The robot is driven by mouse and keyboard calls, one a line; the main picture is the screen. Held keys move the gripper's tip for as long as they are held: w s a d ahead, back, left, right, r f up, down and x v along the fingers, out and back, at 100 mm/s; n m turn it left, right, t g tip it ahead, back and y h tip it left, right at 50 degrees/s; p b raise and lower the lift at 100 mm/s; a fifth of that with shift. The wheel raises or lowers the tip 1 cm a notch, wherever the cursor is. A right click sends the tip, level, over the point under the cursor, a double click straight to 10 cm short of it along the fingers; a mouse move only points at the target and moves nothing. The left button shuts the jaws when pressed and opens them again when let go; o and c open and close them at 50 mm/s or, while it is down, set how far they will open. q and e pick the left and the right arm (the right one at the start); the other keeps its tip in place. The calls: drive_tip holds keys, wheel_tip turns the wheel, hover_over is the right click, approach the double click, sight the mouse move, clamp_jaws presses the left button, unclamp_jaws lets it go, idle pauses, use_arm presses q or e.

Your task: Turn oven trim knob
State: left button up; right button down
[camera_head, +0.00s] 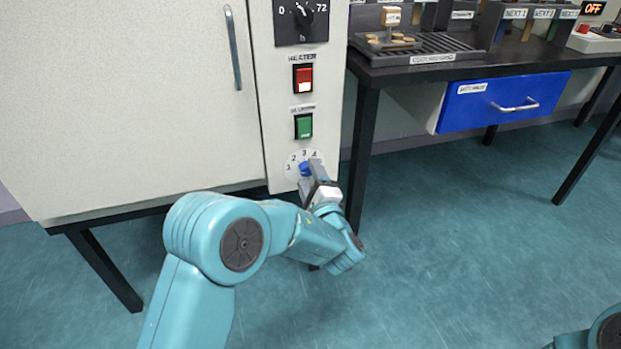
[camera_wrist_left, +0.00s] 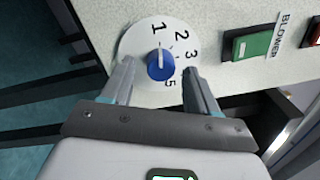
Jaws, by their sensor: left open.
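The oven trim knob (camera_wrist_left: 161,66) is a blue round knob with a white pointer line on a white numbered dial (camera_wrist_left: 130,42). In the left wrist view the pointer line points up the picture, close to the 1. In the head view the knob (camera_head: 305,169) shows low on the oven's control panel, partly hidden by my gripper. My left gripper (camera_head: 315,172) is open. In the left wrist view its two fingers (camera_wrist_left: 158,82) stand on either side of the knob, with gaps between them and it. My right gripper is not in view.
Above the dial are a green blower switch (camera_head: 303,126), a red heater switch (camera_head: 302,78) and a black timer dial (camera_head: 301,20). The oven door (camera_head: 130,100) is at the left. A dark table (camera_head: 460,68) with a blue drawer (camera_head: 500,100) stands close at the right.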

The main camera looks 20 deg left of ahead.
use_arm(q)
drive_tip(key=p+v, duration=0.4)
drive_tip(key=v, duration=1.2)
drive_tip(key=shift+s, duration=0.15)
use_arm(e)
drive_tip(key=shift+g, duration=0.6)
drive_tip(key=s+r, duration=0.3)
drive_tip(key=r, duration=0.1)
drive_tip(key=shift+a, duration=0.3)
use_arm(q)
drive_tip(key=shift+d+f, duration=0.1)
